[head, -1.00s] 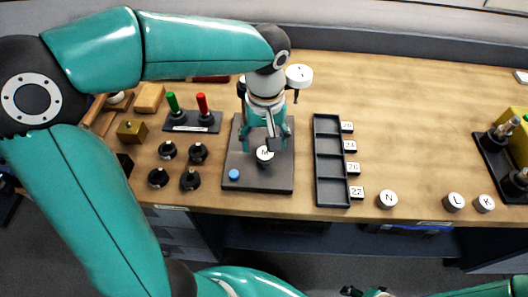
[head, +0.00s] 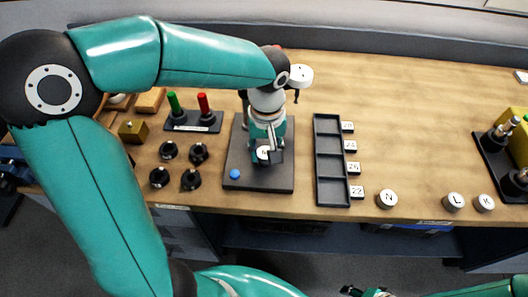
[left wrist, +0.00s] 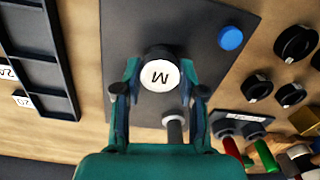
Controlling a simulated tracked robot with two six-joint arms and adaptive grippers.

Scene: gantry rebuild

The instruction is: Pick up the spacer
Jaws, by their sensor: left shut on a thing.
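The spacer is a round piece with a white top marked M (head: 264,152) and a dark body, at the dark plate (head: 262,182). My left gripper (head: 267,155) comes down over the plate from behind and is shut on this piece. In the left wrist view the M piece (left wrist: 160,76) sits between the two fingertips (left wrist: 159,69). I cannot tell whether it touches the plate. A grey post (left wrist: 175,130) stands between the fingers, nearer the palm. My right gripper (head: 355,291) barely shows at the bottom edge, and its jaws are unclear.
A blue button (head: 235,174) is at the plate's front left. Several black knobs (head: 198,153) and a stand with green and red handles (head: 194,122) are to the left. A black tray (head: 331,193) is to the right, then white-topped pieces N (head: 387,199), L (head: 453,202) and K (head: 484,203).

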